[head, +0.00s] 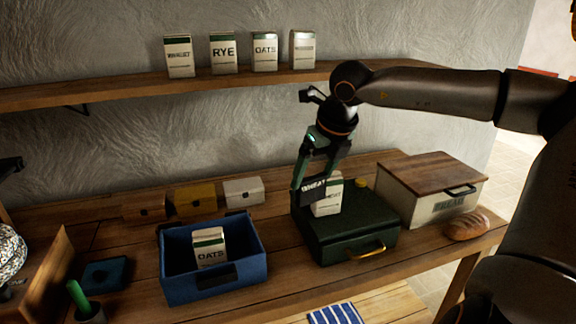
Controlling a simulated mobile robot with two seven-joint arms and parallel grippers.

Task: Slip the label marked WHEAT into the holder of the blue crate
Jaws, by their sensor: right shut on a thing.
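My right gripper (312,180) is shut on a small dark label (313,188) with pale lettering that seems to read WHEAT. It holds the label above the left part of a dark green box, in front of a white packet. The blue crate (258,262) stands open on the bench, left of and below the gripper. Its front wall has a dark holder (216,277). A white packet marked OATS (209,248) stands inside the crate. A dark piece at the left edge may be part of my left gripper; its jaws cannot be made out.
The green box (352,240) has a brass handle. A wood-lidded cream box (430,190) and a loaf (467,225) are at right. Small brown, yellow and white boxes (243,191) stand behind the crate. The shelf (120,92) above holds several packets. Bare bench lies between crate and green box.

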